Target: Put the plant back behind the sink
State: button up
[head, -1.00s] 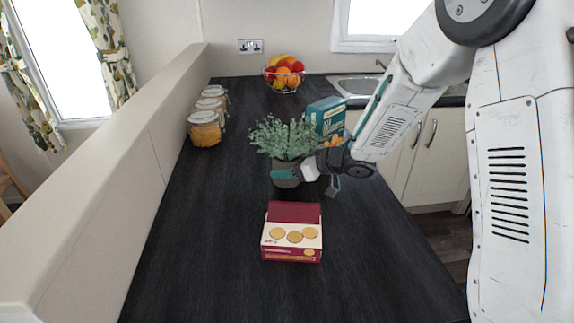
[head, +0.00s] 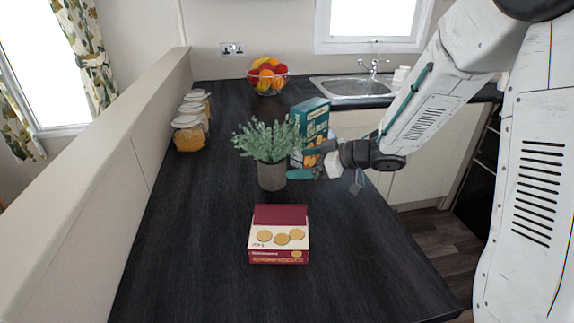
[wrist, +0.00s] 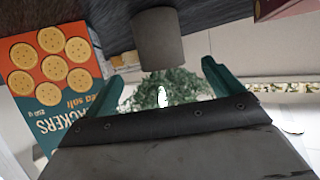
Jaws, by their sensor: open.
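The plant (head: 268,140), with grey-green leaves in a dark grey pot (head: 271,178), stands upright on the dark counter. My gripper (head: 302,168) is just right of the pot, open and empty, with teal fingers. In the wrist view my gripper (wrist: 162,80) has its fingers apart, with the pot (wrist: 159,40) and leaves (wrist: 165,88) beyond and between them. The pot does not appear gripped. The metal sink (head: 350,88) with its tap is at the back right.
A blue cracker box (head: 311,122) stands close behind my gripper and also fills the left of the wrist view (wrist: 50,70). A red biscuit box (head: 279,240) lies in front. A fruit bowl (head: 267,77) and several jars (head: 189,135) stand farther back.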

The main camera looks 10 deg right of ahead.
jog(key=shift+v, duration=1)
